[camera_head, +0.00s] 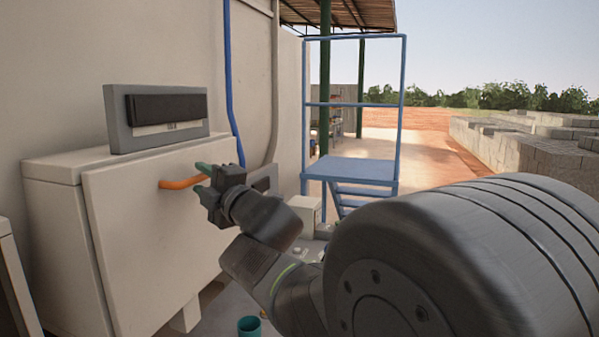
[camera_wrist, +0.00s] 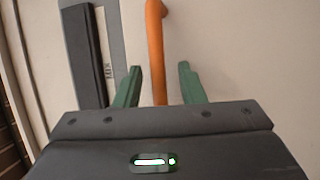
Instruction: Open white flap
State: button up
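The white flap (camera_head: 150,240) is the broad front panel of a white cabinet by the wall, and it looks closed. An orange handle (camera_head: 181,183) sticks out near its upper edge. The handle also shows in the wrist view (camera_wrist: 155,45), running down between my fingers. My gripper (camera_head: 203,179) has green fingers and is at the handle's right end. In the wrist view the fingers (camera_wrist: 160,85) stand apart, one on each side of the handle, with a gap to both. The handle's lower end is hidden behind the gripper body.
A grey box with a dark panel (camera_head: 166,107) sits on top of the cabinet. A blue metal platform (camera_head: 350,170) stands behind, to the right. A teal cup (camera_head: 249,327) is low in front. Concrete blocks (camera_head: 540,140) lie far right.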

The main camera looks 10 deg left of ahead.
jog(key=shift+w+a+r, duration=0.2)
jog(key=shift+w+a, duration=0.1)
jog(key=shift+a, duration=0.3)
jog(key=shift+c, duration=0.3)
grip_shut()
jog(key=shift+f, duration=0.1)
